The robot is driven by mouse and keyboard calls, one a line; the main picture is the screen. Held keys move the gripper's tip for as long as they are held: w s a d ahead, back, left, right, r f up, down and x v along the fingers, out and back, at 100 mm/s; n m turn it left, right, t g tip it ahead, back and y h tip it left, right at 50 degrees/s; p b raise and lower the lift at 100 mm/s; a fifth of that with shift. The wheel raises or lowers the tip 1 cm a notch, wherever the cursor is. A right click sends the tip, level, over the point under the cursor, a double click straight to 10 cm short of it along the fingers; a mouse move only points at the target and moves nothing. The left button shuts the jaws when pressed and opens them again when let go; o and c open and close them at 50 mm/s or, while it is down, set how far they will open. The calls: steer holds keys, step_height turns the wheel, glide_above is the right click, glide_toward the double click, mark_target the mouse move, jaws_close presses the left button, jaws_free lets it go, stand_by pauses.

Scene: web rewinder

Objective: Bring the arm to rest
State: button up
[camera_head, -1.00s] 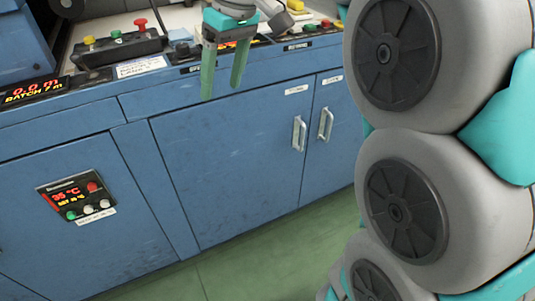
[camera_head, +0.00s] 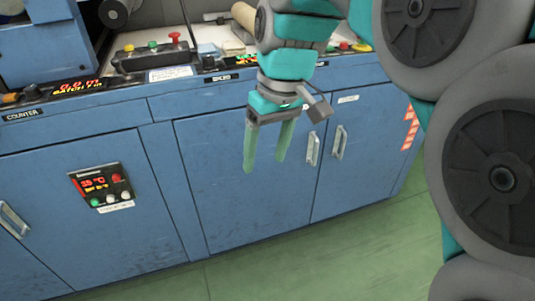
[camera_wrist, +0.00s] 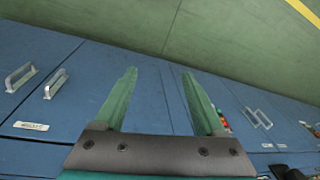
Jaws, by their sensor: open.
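My gripper (camera_head: 266,158) hangs in front of the blue cabinet (camera_head: 225,190) in the head view, with its two green fingers pointing down. The fingers are apart and nothing is between them. In the wrist view my gripper (camera_wrist: 158,95) is also open and empty, with the blue cabinet front and the green floor (camera_wrist: 180,30) beyond the fingertips. My arm comes down from the top of the head view and hides part of the worktop behind it.
The worktop carries a button box (camera_head: 155,55), a counter display (camera_head: 78,87) and a cardboard-coloured roll (camera_head: 243,15). The cabinet doors have metal handles (camera_head: 338,142). A temperature panel (camera_head: 101,187) is on the left front. The green floor (camera_head: 300,255) before the cabinet is clear.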

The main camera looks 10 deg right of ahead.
steer(key=shift+s+f, duration=0.1)
steer(key=s+d+f+m+g+h, duration=0.1)
steer(key=s+d+f+m, duration=0.1)
steer(key=s+f, duration=0.6)
steer(key=s+d+f+m+g, duration=0.1)
steer(key=s+d+f, duration=0.3)
steer(key=s+f, duration=0.4)
steer(key=shift+s+m+h, duration=0.4)
steer(key=shift+s+m, duration=0.2)
steer(key=shift+s, duration=0.55)
steer(key=shift+c, duration=0.2)
